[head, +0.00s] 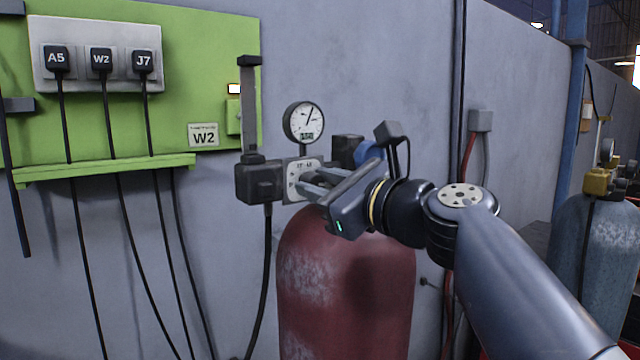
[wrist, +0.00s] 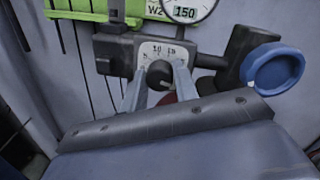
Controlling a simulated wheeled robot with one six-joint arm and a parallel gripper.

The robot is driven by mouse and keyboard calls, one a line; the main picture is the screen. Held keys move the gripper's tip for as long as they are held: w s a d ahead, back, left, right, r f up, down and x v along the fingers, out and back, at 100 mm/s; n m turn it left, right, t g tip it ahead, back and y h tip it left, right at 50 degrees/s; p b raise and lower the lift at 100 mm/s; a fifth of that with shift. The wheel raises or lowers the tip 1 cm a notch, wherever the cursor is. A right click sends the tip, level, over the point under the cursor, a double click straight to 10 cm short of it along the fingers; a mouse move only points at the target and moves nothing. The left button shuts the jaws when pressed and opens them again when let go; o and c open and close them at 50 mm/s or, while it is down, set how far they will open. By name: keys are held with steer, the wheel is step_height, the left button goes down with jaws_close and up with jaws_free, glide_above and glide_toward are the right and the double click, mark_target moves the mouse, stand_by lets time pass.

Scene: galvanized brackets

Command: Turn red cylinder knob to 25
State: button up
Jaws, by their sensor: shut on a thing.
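The red cylinder (head: 345,290) stands upright against the grey wall. A round gauge (head: 304,122) with a small digital window sits above its valve. Below the gauge is a pale dial plate (head: 293,188), and its printed numbers show in the wrist view (wrist: 177,50), too small to read surely. The black round knob (wrist: 159,74) sits in front of that plate. My gripper (wrist: 160,80) is shut on the knob, one finger on each side. In the head view my gripper (head: 308,181) reaches the plate from the right. The knob is hidden there, and its pointer setting cannot be told.
A blue round handwheel (wrist: 274,68) is close to the right of my gripper. A black block (head: 260,182) with a hanging cable is at the left. A green panel (head: 225,60) with labelled plugs hangs further left. A blue-grey cylinder (head: 597,260) stands at the right.

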steer(key=shift+f, duration=0.1)
steer(key=o, duration=1)
steer(key=shift+c, duration=0.2)
steer(key=b+v, duration=0.3)
steer(key=v, duration=0.7)
steer(key=shift+s+d, duration=0.25)
steer(key=shift+s, duration=0.1)
steer(key=shift+w+a, duration=0.1)
steer(key=shift+p+x, duration=1.5)
steer(key=shift+x, duration=3.85)
